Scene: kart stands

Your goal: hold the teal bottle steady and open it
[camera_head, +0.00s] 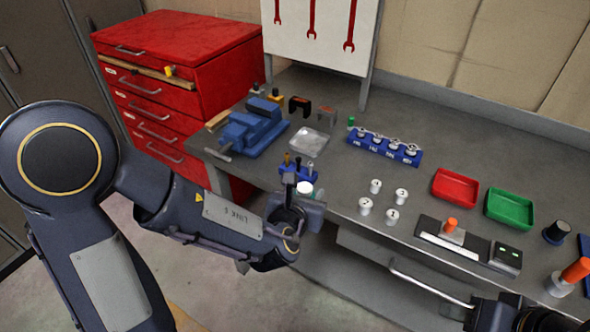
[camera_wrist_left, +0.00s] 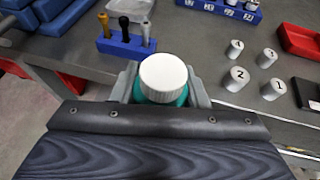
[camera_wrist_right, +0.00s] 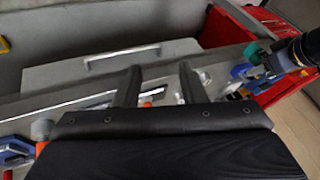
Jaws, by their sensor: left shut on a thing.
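The teal bottle (camera_wrist_left: 163,96) with its white ribbed cap (camera_wrist_left: 163,72) is upright between the fingers of my left gripper (camera_wrist_left: 162,90), which is shut on its sides. The cap is on the bottle. In the head view the white cap (camera_head: 304,187) shows above my left gripper (camera_head: 297,203), near the bench's front edge; the gripper hides most of the bottle there. My right gripper (camera_wrist_right: 158,88) is open, with nothing between its fingers. It is well to the right of the bottle, low at the bottom edge of the head view, with its fingers partly hidden.
The grey bench (camera_head: 330,180) holds a blue vise (camera_head: 250,128), a blue tool holder (camera_head: 302,172), several white numbered weights (camera_head: 375,186), a red tray (camera_head: 455,188) and a green tray (camera_head: 509,209). A drawer handle (camera_head: 430,284) juts from the bench front between my grippers.

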